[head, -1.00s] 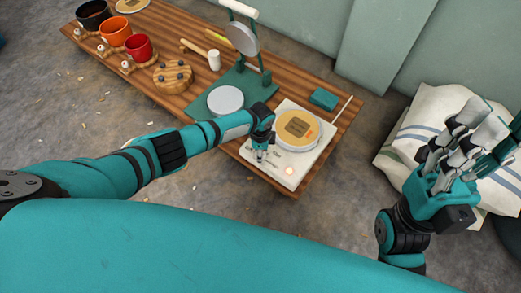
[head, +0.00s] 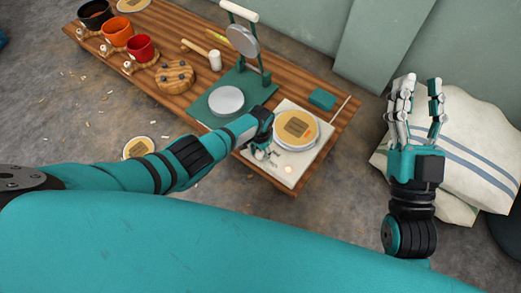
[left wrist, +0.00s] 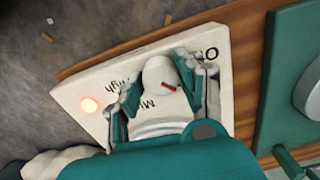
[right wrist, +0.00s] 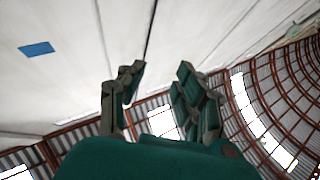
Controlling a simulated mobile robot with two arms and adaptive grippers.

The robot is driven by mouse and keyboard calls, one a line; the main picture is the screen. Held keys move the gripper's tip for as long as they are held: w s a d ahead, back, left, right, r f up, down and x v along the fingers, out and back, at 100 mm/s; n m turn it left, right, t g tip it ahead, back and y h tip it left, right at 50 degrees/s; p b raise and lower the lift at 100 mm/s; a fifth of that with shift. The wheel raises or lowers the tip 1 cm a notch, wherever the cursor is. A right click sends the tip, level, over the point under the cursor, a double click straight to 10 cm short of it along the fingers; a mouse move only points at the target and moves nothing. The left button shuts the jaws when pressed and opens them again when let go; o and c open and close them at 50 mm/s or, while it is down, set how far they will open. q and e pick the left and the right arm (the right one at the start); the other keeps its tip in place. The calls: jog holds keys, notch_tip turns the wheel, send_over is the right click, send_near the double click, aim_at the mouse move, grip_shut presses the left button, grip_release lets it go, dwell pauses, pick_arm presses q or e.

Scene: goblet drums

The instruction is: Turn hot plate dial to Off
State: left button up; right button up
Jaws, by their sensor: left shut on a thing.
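The hot plate (head: 290,172) is a white slab at the table's near right end, with a round plate (head: 295,129) on top. My left gripper (head: 263,154) is over its near left corner. In the left wrist view, the round white dial (left wrist: 157,72) with a red pointer mark sits between the fingers of my left gripper (left wrist: 168,75), which are closed around it. Lettering for Off (left wrist: 210,54) and High (left wrist: 124,84) shows on the panel. A lamp (left wrist: 90,104) glows orange. My right gripper (head: 419,90) is open, empty and raised, right of the table.
A green press (head: 226,101) stands left of the hot plate. Cups (head: 140,48) and a small green block (head: 322,99) are also on the wooden table. White sacks (head: 465,150) lie on the floor at right. A round disc (head: 138,147) lies on the floor near my left arm.

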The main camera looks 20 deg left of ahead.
aim_at(261, 152)
pick_arm(q)
jog(key=n, duration=0.4)
jog(key=shift+d+n+p, duration=0.1)
jog(key=shift+n+p, duration=0.2)
jog(key=shift+p, duration=0.05)
jog(key=shift+w+n, duration=0.1)
jog(key=shift+n, duration=2.4)
pick_arm(e)
jog(key=shift+w+d+f+g+h, duration=0.1)
jog(key=shift+w+f+g+h, duration=0.2)
jog(key=shift+f+g, duration=0.35)
jog(key=shift+w+a+f+g+h, duration=0.15)
jog(key=shift+w+f+g, duration=0.25)
jog(key=shift+f, duration=0.5)
jog(key=shift+w+d+f+g+h, duration=0.15)
jog(key=shift+w+f+g+h, duration=0.15)
jog(key=shift+f+g, duration=0.35)
jog(key=shift+f, duration=0.1)
pick_arm(q)
jog(key=o, duration=1.1)
jog(key=shift+o, duration=0.2)
notch_tip(261, 152, up, 12)
